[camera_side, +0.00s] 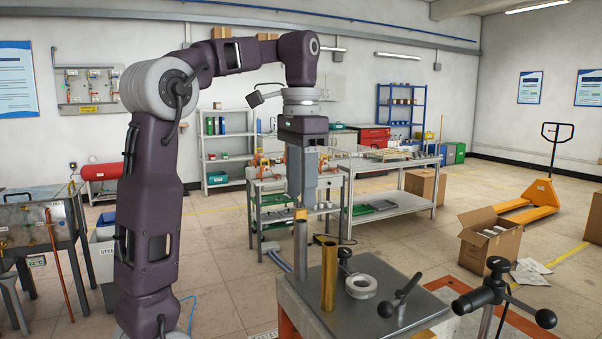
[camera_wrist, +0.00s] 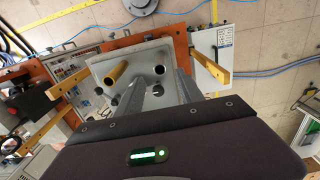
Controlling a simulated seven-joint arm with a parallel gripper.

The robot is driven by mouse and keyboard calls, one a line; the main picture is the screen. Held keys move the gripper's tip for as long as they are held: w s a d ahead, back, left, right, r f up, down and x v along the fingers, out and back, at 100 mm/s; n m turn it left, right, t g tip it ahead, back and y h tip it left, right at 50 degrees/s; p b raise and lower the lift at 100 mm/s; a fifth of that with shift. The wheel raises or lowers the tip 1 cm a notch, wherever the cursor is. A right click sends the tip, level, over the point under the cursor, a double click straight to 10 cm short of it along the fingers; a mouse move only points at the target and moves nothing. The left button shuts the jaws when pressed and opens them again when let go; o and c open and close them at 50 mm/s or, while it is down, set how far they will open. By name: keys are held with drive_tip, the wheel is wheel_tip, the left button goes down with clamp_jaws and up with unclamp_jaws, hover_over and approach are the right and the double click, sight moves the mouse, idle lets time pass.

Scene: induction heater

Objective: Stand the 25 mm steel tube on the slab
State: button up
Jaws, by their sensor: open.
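A grey steel tube (camera_side: 300,249) stands upright at the left edge of the grey slab-topped stand (camera_side: 384,318) in the side view. I cannot tell whether it is the 25 mm one. My gripper (camera_side: 300,212) points down with its tips close to the tube's top; it is open. In the wrist view my fingers (camera_wrist: 162,78) reach over the grey plate (camera_wrist: 140,54). A dark round opening (camera_wrist: 158,90) shows between them, and another (camera_wrist: 159,70) lies just beyond. Whether the fingers straddle the tube is unclear.
A brass tube (camera_side: 329,276) stands just right of the steel tube, also seen in the wrist view (camera_wrist: 116,74).

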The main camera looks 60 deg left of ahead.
drive_tip(key=s+d+f+t, duration=0.25)
drive_tip(key=s+d, duration=0.35)
drive_tip(key=d, duration=0.4)
drive_tip(key=s+d+f+t, duration=0.3)
drive_tip(key=s+d+f, duration=0.2)
drive_tip(key=f, duration=0.5)
drive_tip(key=shift+s+d+f, duration=0.15)
drive_tip(key=shift+s+f, duration=0.05)
drive_tip(key=shift+s, duration=0.6)
